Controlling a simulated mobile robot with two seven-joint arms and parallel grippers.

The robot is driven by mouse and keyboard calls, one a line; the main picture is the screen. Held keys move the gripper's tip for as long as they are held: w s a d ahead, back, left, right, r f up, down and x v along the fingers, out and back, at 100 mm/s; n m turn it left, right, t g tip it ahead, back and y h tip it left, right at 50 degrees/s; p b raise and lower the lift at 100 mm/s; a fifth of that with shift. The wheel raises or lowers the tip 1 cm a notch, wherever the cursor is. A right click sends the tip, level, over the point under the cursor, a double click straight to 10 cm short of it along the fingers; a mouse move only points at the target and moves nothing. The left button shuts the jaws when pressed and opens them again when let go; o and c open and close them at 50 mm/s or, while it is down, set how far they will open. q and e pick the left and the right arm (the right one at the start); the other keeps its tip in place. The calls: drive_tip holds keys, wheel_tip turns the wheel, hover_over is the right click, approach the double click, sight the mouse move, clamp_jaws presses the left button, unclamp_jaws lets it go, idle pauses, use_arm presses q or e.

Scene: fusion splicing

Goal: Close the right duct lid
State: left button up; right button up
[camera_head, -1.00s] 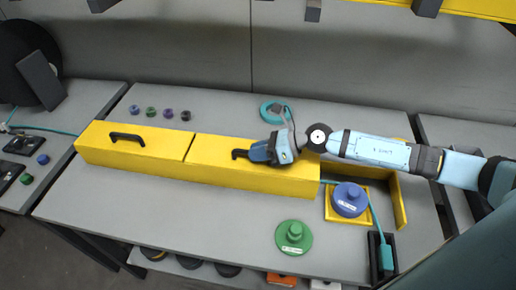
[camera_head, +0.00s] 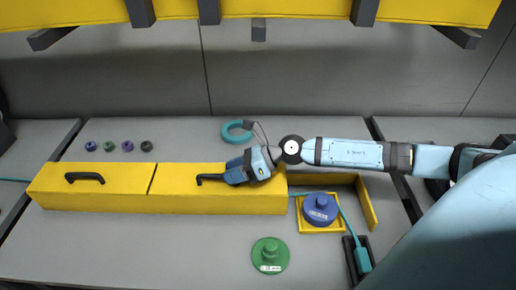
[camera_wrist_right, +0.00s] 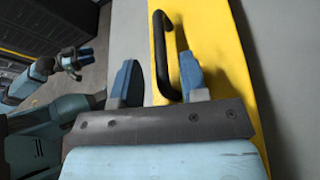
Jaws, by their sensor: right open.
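The right duct lid (camera_head: 178,180) is yellow and lies flat on the long yellow duct, level with the left lid (camera_head: 108,178). In the right wrist view the handle (camera_wrist_right: 160,58) lies between the two blue fingers of my open right gripper (camera_wrist_right: 160,80), without being clamped. My left gripper (camera_wrist_right: 76,60) shows small at the left of the wrist view, away from the duct; its jaw state is unclear.
Right of the duct are a blue spool (camera_head: 320,208) in a yellow frame and a teal cable. A green spool (camera_head: 270,254) stands in front. A teal ring (camera_head: 237,131) and several small coloured caps lie behind the duct. A yellow shelf (camera_head: 300,8) hangs above.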

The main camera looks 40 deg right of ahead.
drive_tip(key=b+v, duration=0.1)
drive_tip(key=v, duration=0.8)
drive_tip(key=shift+s+d, duration=0.2)
drive_tip(key=shift+s+d+r+b, duration=0.25)
drive_tip(key=shift+d+r+b, duration=0.05)
drive_tip(key=shift+d, duration=0.15)
